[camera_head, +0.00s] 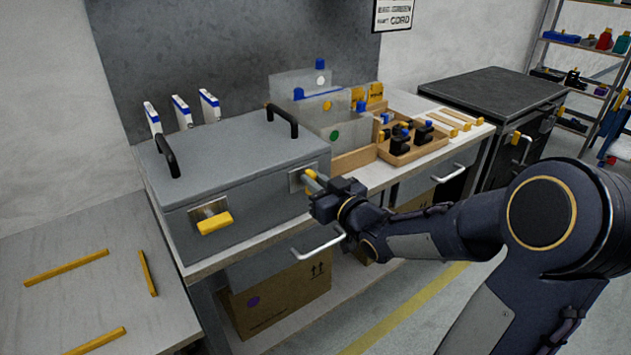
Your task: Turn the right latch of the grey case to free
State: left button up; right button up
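The grey case (245,175) sits shut on the workbench, with two black handles on its lid. Its left latch (214,222) is a yellow tab on a metal plate and lies roughly level. Its right latch (309,180) is yellow on a metal plate at the front right, partly hidden by my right gripper. My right gripper (318,184) is at the right latch, its fingers over or against it. I cannot tell whether the fingers are closed on the latch. My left gripper is not in view.
A wooden tray (433,150) with black and blue parts stands right of the case, near clear upright panels (333,110). A drawer handle (318,243) juts out below the bench front. A lower table (90,300) with yellow strips is at the left.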

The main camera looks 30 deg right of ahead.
grip_shut()
jog(key=n+b, duration=0.3)
jog(key=b, duration=0.1)
jog(key=a+f+n+b, duration=0.1)
jog(key=n+b, duration=0.3)
jog(key=b, duration=0.1)
jog(key=n+b, duration=0.4)
jog(key=b, duration=0.1)
jog(key=shift+a+f, duration=0.15)
jog(key=n+b, duration=0.3)
jog(key=shift+a+f+n, duration=0.1)
jog(key=shift+f+n, duration=0.05)
jog(key=shift+n, duration=0.25)
jog(key=shift+n+b, duration=0.95)
jog(key=shift+n, duration=0.65)
jog(key=o, duration=0.7)
grip_release()
